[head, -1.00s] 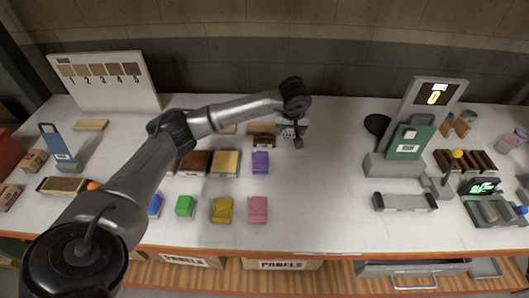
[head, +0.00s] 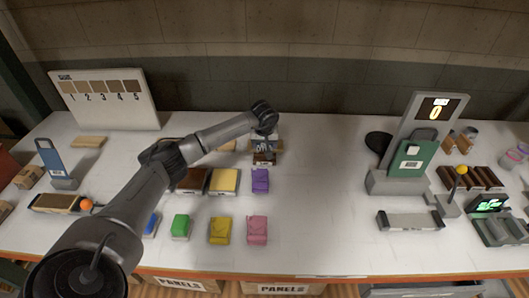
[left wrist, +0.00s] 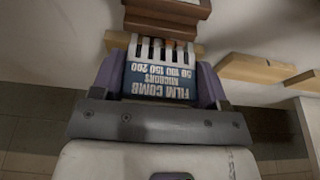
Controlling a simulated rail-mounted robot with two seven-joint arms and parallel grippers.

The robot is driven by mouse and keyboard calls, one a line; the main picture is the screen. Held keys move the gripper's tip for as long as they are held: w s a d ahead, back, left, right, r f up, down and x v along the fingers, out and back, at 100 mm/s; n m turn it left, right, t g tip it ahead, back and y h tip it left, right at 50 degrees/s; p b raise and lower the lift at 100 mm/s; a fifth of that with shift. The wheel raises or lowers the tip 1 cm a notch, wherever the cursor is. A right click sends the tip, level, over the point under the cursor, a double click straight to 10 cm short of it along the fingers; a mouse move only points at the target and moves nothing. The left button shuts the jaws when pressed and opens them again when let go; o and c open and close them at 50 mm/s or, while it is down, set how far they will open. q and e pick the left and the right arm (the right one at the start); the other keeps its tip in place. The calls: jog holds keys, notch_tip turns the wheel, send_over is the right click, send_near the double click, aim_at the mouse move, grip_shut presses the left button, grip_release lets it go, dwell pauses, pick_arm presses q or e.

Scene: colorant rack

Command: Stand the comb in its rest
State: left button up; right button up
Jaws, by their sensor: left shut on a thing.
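The comb (left wrist: 160,80) is a flat blue-and-white film comb with printed numbers and white teeth. My left gripper (head: 264,136) is shut on it, with one finger on each side in the left wrist view. In the head view the comb (head: 265,146) is beneath the gripper, over or just behind a small dark brown wooden block (head: 264,159), which looks like its rest. In the left wrist view the brown block (left wrist: 168,10) lies just beyond the teeth. I cannot tell whether the comb touches it. My right gripper is not in view.
A purple block (head: 260,181) and a yellow-topped block (head: 224,182) stand just in front of the brown block. Pink (head: 257,230) and green (head: 181,227) blocks are nearer. A green panel on a grey stand (head: 410,160) is at right. The white table between is clear.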

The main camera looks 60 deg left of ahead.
aim_at(264, 146)
pick_arm(q)
jog(key=shift+f, duration=2.1)
jog(key=shift+r, duration=0.1)
jog(key=shift+f+b, duration=0.2)
jog(key=shift+b, duration=0.15)
jog(key=o, duration=0.9)
jog(key=shift+r, duration=0.6)
jog(key=p+v, duration=0.1)
jog(key=v, duration=1)
jog(key=shift+p, duration=0.3)
